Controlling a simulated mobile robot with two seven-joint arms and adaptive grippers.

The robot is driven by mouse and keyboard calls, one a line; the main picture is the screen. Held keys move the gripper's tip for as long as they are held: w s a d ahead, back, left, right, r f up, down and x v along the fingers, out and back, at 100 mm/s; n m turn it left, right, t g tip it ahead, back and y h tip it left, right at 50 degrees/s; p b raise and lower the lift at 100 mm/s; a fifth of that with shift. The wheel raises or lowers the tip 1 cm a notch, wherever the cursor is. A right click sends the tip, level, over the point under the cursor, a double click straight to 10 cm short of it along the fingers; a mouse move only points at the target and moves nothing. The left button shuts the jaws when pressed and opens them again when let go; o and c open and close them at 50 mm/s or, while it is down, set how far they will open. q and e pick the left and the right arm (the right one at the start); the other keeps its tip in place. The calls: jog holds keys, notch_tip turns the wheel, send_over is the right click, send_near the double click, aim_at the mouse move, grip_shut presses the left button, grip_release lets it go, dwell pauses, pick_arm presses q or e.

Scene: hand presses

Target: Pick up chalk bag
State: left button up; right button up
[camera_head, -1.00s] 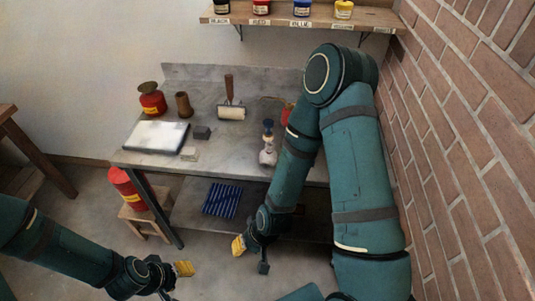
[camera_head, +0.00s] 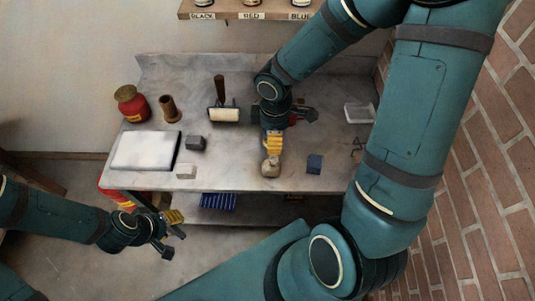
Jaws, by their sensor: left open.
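A small pale beige bag-like lump (camera_head: 270,166), which I take to be the chalk bag, sits near the front edge of the grey workbench (camera_head: 235,178). My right gripper (camera_head: 274,142) is over the bench, with yellow finger pads just behind and above the lump's top. They look close to it or touching; I cannot tell which. Its finger spacing is hidden. My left gripper (camera_head: 169,233) is open and empty, low in front of the bench's left front corner.
On the bench are a white slab (camera_head: 146,150), grey block (camera_head: 195,143), pale block (camera_head: 186,171), roller (camera_head: 222,113), red tin (camera_head: 132,104), brown cup (camera_head: 169,108), blue-grey block (camera_head: 314,163) and clear tray (camera_head: 360,112). A brick wall (camera_head: 480,190) bounds the right.

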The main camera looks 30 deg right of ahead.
aim_at(272, 158)
jog(key=f+b, duration=0.1)
jog(key=f, duration=0.5)
jog(key=f+b, duration=0.1)
jog(key=f, duration=0.2)
jog(key=shift+s+a+b, duration=0.15)
jog(key=shift+s+b, duration=0.1)
jog(key=shift+b, duration=0.1)
jog(key=f, duration=0.2)
jog(key=f+b, duration=0.1)
jog(key=f, duration=0.1)
jog(key=shift+w+a+f, duration=0.1)
jog(key=shift+w+f, duration=0.1)
grip_shut()
